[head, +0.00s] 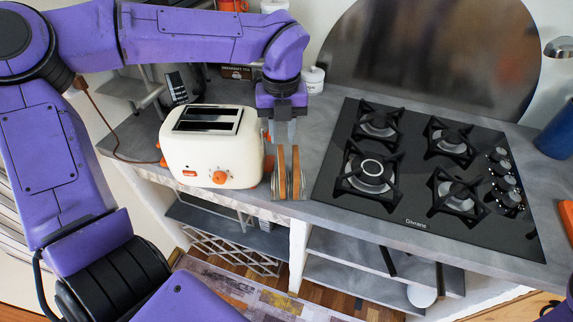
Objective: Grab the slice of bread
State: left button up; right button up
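Two upright slices of bread (281,172) with brown-orange edges stand side by side in a small grey rack at the counter's front edge, just right of the toaster. The second slice (296,172) is on the right. My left gripper (283,136) points down just above and behind the slices. Its fingers are seen nearly edge-on, so their opening is unclear. I see no bread held in it. My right gripper is out of view.
A cream toaster (212,150) with orange knobs stands left of the bread. A black gas hob (430,170) lies to the right. A small white jar (313,79) stands behind the gripper. A narrow strip of grey counter (325,130) is free between rack and hob.

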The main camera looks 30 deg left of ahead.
aim_at(281, 155)
pick_arm(q)
jog(key=f, duration=0.2)
jog(key=f+p, duration=0.1)
jog(key=f, duration=0.1)
jog(key=f+p, duration=0.1)
jog(key=f, duration=0.2)
jog(key=shift+a, duration=0.25)
grip_shut()
